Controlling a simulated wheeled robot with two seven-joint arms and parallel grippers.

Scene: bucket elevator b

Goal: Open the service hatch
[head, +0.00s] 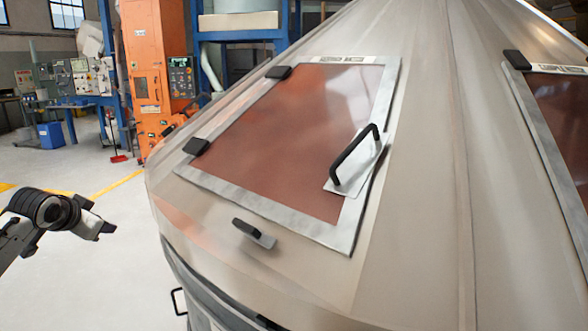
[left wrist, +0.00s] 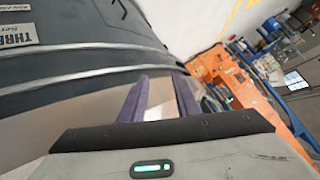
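The service hatch (head: 310,135) is a reddish panel in a grey metal frame on the sloping beige cone. It lies flat against the cone and looks closed. Two black hinge blocks sit on its left edge. A black bar handle (head: 355,155) stands on a plate at its right side. A small black-topped latch (head: 254,232) is on the cone below the frame. My left gripper (head: 104,229) is left of the cone, well apart from the hatch. In the left wrist view its two fingers (left wrist: 160,98) are spread with nothing between them. My right gripper is out of view.
A second hatch (head: 563,120) is cut off at the right edge. An orange machine (head: 155,65) with a control panel stands behind the cone. Open floor (head: 75,270) lies around my left arm. A dark rounded body (left wrist: 85,50) is close by in the left wrist view.

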